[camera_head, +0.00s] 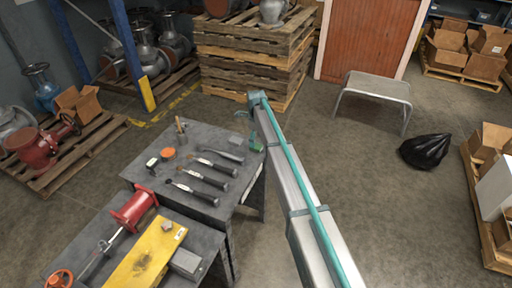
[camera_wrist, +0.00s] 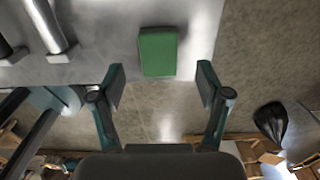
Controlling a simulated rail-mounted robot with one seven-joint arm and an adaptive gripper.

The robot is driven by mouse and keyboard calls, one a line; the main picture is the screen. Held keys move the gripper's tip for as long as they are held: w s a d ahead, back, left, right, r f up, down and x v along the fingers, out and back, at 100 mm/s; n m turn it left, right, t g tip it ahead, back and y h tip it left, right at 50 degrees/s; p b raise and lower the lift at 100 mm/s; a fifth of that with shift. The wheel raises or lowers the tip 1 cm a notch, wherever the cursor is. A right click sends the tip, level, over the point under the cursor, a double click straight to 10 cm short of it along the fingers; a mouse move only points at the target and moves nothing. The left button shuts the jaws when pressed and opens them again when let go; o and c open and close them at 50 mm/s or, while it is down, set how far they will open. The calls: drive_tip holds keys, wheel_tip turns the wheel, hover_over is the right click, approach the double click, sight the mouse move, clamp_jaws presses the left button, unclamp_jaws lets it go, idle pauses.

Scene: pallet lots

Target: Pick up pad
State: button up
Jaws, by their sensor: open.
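The pad is a green rectangular block (camera_wrist: 158,52) lying on the grey tabletop at its edge, in the upper middle of the wrist view. In the head view a small green patch at the table's right edge appears to be the pad (camera_head: 257,147), partly hidden by my arm. My gripper (camera_wrist: 161,78) is open and empty, its two fingers spread to either side of the pad's near end. The fingers look apart from the pad; their exact height above the table is hard to tell.
The grey table (camera_head: 150,170) also holds several dark-handled tools (camera_head: 205,173), an orange round item (camera_head: 168,153) and a hammer-like tool (camera_head: 181,131). A nearer table bears a yellow box (camera_head: 145,255) and a red valve part (camera_head: 134,208).

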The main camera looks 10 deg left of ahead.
drive_tip(key=shift+s+f+p, duration=0.1)
drive_tip(key=shift+f+p, duration=0.3)
drive_tip(key=shift+f, duration=1.4)
drive_tip(key=c, duration=1)
drive_tip(key=shift+r, duration=0.1)
drive_tip(key=shift+c, duration=0.2)
drive_tip(key=shift+r+b, duration=0.35)
drive_tip(key=shift+r, duration=0.05)
wheel_tip(320, 180, up, 2)
drive_tip(key=shift+s+r+b, duration=0.15)
drive_tip(key=shift+b, duration=0.45)
drive_tip(key=s+r+b, duration=0.3)
drive_tip(key=s+r, duration=0.6)
drive_tip(key=s, duration=0.4)
drive_tip(key=shift+s+a+r, duration=0.3)
drive_tip(key=shift+s+r, duration=0.05)
drive_tip(key=shift+r, duration=0.05)
